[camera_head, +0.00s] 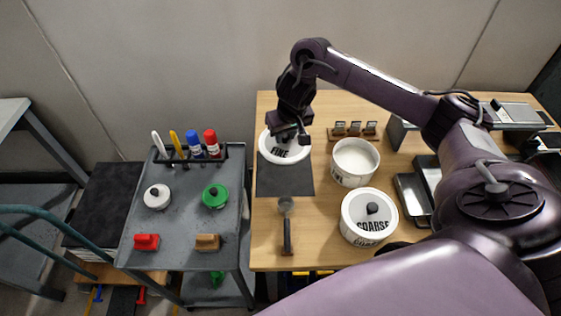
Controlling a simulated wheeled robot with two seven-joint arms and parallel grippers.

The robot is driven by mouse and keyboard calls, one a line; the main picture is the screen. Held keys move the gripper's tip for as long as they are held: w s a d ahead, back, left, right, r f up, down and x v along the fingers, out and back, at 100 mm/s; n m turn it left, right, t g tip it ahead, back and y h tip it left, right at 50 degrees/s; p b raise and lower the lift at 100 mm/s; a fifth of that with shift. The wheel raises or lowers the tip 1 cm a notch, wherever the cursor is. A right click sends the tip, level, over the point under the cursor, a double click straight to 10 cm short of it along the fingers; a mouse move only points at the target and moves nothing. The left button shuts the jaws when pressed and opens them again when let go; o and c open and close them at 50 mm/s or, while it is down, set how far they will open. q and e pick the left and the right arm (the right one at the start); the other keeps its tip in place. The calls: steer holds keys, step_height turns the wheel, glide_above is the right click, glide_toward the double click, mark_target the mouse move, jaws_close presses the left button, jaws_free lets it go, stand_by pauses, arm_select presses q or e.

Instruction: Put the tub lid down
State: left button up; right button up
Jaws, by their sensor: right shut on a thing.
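The tub lid (271,153) is a white disc marked FINE, at the back left of the wooden table. My right gripper (289,137) is over the lid and shut on its knob, which it hides. The lid is at the back edge of a dark grey mat (286,182); I cannot tell whether it touches the mat or is held just above it. An open white tub (355,163) stands to the right, with pale contents. My left gripper is not in view.
A lidded tub marked COARSE (369,218) stands at the front right. A scoop (287,230) lies in front of the mat. A small wooden rack (355,131) is behind the open tub.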

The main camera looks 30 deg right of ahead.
step_height(320, 180, down, 9)
steer(key=b, duration=0.4)
steer(key=shift+r, duration=0.1)
steer(key=shift+f+b, duration=0.35)
steer(key=shift+f, duration=0.15)
step_height(320, 180, down, 4)
steer(key=shift+r+b, duration=0.1)
steer(key=shift+b, duration=0.35)
steer(key=o, duration=1)
steer(key=shift+f, duration=0.2)
